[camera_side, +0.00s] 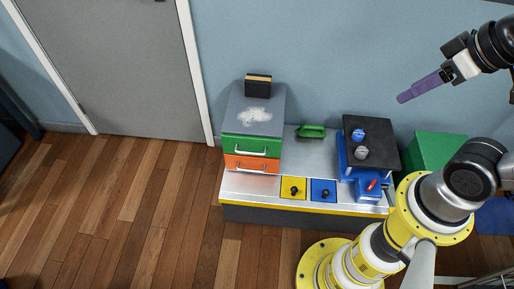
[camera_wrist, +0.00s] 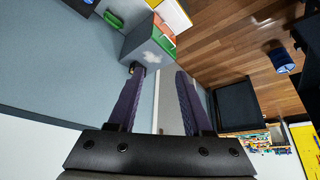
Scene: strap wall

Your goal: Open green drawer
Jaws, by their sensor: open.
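The green drawer (camera_side: 235,146) is the upper drawer of a small grey-topped cabinet, with a pale bar handle (camera_side: 250,152) across its front. It looks shut. The green front also shows in the wrist view (camera_wrist: 163,38), seen obliquely near the top. My gripper (camera_side: 402,99) is at the upper right in the side view, high and well away from the cabinet. Its two purple fingers (camera_wrist: 160,72) are apart in the wrist view, with nothing between them. In the side view the fingers overlap, so their gap is hidden there.
An orange drawer (camera_side: 236,163) sits below the green one. A black-and-yellow block (camera_side: 258,84) and white powder (camera_side: 254,117) are on the cabinet top. A green-handled item (camera_side: 311,131), yellow panel (camera_side: 293,188), blue panel (camera_side: 323,191) and black-topped blue unit (camera_side: 380,133) stand to the right.

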